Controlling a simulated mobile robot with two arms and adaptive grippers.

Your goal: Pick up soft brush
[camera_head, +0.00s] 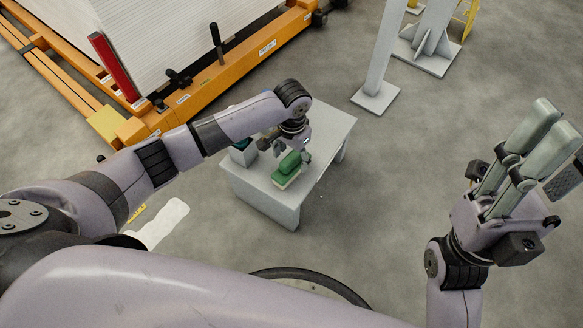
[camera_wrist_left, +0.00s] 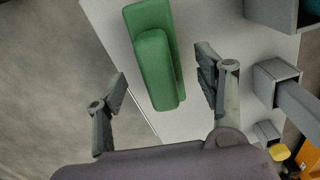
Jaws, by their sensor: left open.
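The soft brush (camera_head: 286,168) has a green top over a pale base and lies on a small grey table (camera_head: 258,193). In the left wrist view the green brush (camera_wrist_left: 155,62) lies between the spread fingers, its long side running away from the wrist. My left gripper (camera_head: 291,154) is open right above the brush, with clear gaps on both sides in the left wrist view (camera_wrist_left: 161,66). Whether any finger touches the brush I cannot tell.
A grey-blue box (camera_head: 242,154) stands on the table, left of the brush and partly behind my left arm. An orange frame (camera_head: 225,75) with a large white stack (camera_head: 165,40) stands behind. A grey post base (camera_head: 375,98) is at the back right. The floor right of the table is clear.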

